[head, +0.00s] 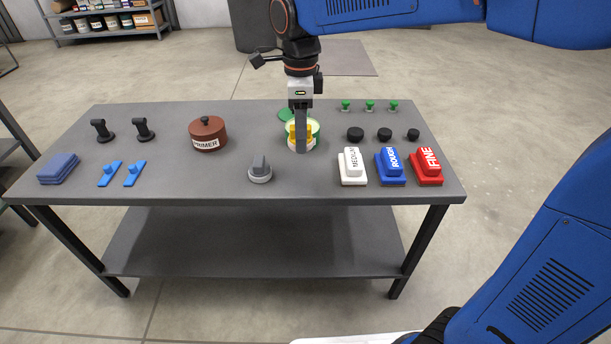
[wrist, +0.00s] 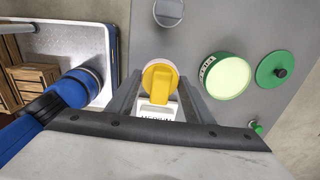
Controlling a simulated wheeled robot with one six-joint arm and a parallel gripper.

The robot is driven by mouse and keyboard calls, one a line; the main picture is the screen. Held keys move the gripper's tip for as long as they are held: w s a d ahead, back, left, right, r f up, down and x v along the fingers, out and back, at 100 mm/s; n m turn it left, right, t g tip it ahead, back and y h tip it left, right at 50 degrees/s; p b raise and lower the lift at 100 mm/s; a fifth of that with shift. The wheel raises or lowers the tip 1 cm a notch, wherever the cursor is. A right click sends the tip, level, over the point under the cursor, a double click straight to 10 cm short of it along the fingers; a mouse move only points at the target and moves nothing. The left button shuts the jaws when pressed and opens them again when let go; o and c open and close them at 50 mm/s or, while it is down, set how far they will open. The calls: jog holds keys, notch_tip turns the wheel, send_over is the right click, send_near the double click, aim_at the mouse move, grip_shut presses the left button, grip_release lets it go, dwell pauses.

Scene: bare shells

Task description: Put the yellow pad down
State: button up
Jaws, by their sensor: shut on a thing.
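The yellow pad (wrist: 160,81) is round, with an upright yellow grip and a pale rim. My gripper (head: 301,147) is shut on its grip, and in the head view my fingers hide part of the pad. The wrist view shows the pad between my two fingers, overlapping the white MEDIUM block (wrist: 168,109) behind it. The pad seems to be held above the grey table (head: 220,181); the exact gap cannot be told. In the head view it is in front of the open green tin (head: 315,126).
A similar grey pad (head: 260,172) stands left of my gripper. The MEDIUM block (head: 352,168), blue ROUGH block (head: 390,168) and red FINE block (head: 426,168) line the right. A brown PRIMER pot (head: 207,132) and green lid (head: 287,114) stand farther back. Bare tabletop lies front-centre.

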jog(key=shift+d+f, duration=0.1)
jog(key=shift+f, duration=4.7)
jog(key=shift+f, duration=0.1)
jog(key=o, duration=1.1)
jog(key=shift+o, duration=0.2)
notch_tip(320, 180, up, 17)
jog(key=shift+w+d+r, duration=0.15)
jog(key=shift+d, duration=0.1)
